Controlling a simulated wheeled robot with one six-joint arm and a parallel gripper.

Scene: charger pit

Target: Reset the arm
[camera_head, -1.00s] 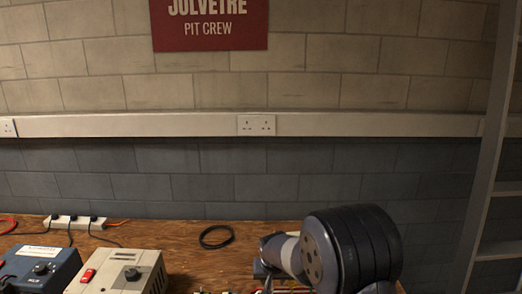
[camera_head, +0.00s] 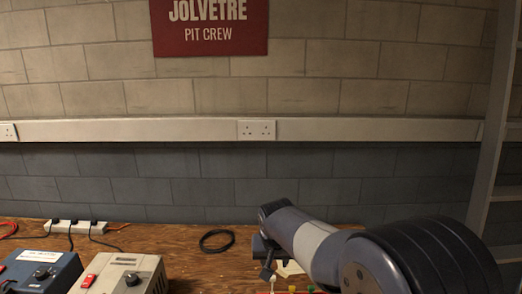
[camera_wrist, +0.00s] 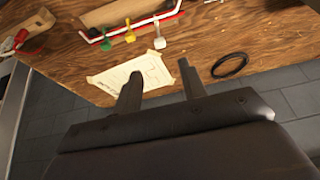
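My gripper (camera_wrist: 160,69) shows in the wrist view with its two dark fingers apart and nothing between them. It hangs over the bench's edge region, near a sheet of paper (camera_wrist: 112,80) with drawn lines. In the head view my arm reaches in from the lower right over the wooden bench (camera_head: 190,262). The dark end of my arm is right of a black cable ring (camera_head: 216,240), and the fingers are hard to make out there.
The cable ring also lies right of my fingers in the wrist view (camera_wrist: 230,65). A blue unit (camera_head: 42,271), a beige unit (camera_head: 120,273) and a white power strip (camera_head: 76,227) stand at left. A metal frame (camera_head: 490,150) is at right.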

